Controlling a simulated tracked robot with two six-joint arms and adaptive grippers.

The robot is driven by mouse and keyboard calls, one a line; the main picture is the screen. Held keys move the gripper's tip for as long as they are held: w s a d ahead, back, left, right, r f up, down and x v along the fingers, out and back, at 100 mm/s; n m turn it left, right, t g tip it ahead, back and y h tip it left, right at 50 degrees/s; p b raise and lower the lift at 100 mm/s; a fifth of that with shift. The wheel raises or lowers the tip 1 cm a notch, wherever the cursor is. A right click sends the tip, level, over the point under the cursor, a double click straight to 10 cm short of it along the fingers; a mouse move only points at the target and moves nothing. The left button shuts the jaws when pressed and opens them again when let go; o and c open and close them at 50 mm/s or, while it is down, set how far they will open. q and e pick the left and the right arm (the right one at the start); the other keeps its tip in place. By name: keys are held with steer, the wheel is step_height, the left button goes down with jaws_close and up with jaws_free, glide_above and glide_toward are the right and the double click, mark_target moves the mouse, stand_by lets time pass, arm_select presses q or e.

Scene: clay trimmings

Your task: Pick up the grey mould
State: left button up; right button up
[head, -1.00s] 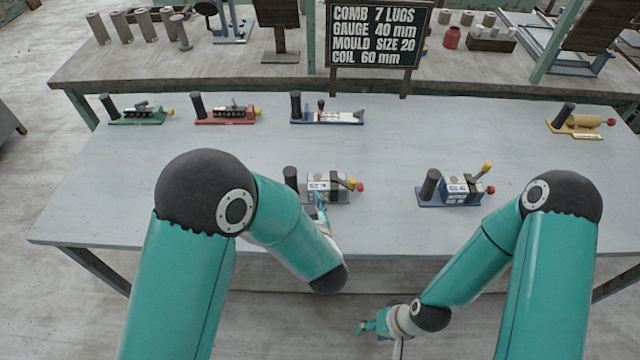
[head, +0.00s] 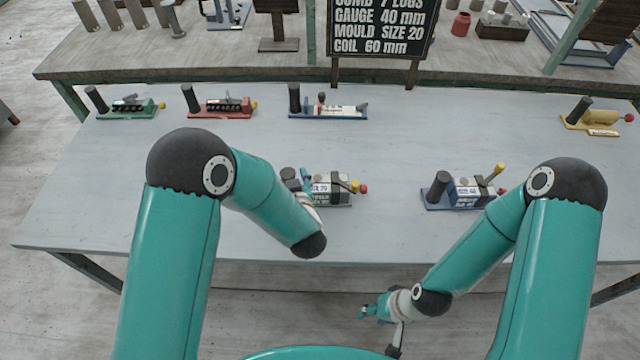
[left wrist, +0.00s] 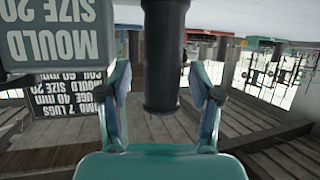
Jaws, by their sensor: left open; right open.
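The grey mould (head: 328,188) stands near the table's front edge, left of centre, with a white label, yellow and red knobs at its right end and a dark upright handle (head: 288,175) at its left. In the left wrist view its grey block (left wrist: 68,22) reads "MOULD SIZE 20" upside down, and the dark handle (left wrist: 162,60) stands between the fingertips. My left gripper (head: 304,182) is open at this handle, with a gap visible on both sides; it partly hides the mould. My right gripper (head: 368,312) is open and empty, in front of the table, low down.
A blue-based mould (head: 465,192) stands to the right. Green (head: 130,107), red (head: 222,107), blue-and-white (head: 330,108) and yellow (head: 598,117) tools stand along the back. A sign (head: 383,25) stands behind the table. The table (head: 230,140) is clear between the tools.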

arm_select(q)
steer(key=shift+s+r, duration=0.15)
steer(key=shift+a, duration=0.1)
steer(key=shift+c, duration=0.9)
steer(key=c, duration=0.5)
jaws_close()
steer(key=shift+r, duration=0.25)
